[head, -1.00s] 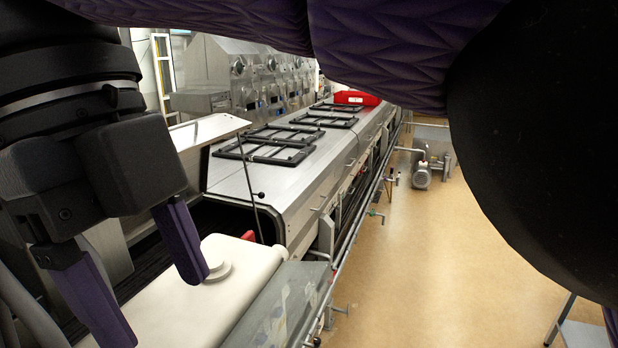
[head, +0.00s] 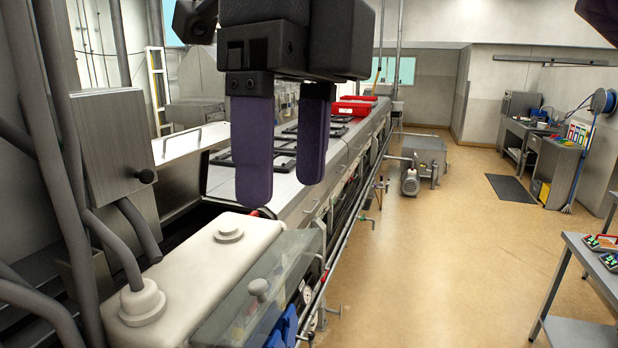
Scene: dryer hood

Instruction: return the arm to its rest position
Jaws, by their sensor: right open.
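My right gripper (head: 283,188) hangs at the top centre of the head view, its two purple fingers pointing down and spread apart. Nothing is between the fingers. It appears in front of the long metal dryer hood (head: 219,183) and hides part of its top. Of the arm behind the gripper, little shows.
A white tank (head: 195,270) with round caps stands at the lower left, beside grey pipes (head: 118,245). Red trays (head: 352,108) sit on the machine's far end. A table (head: 590,262) stands at the right edge. The floor (head: 450,250) between is clear.

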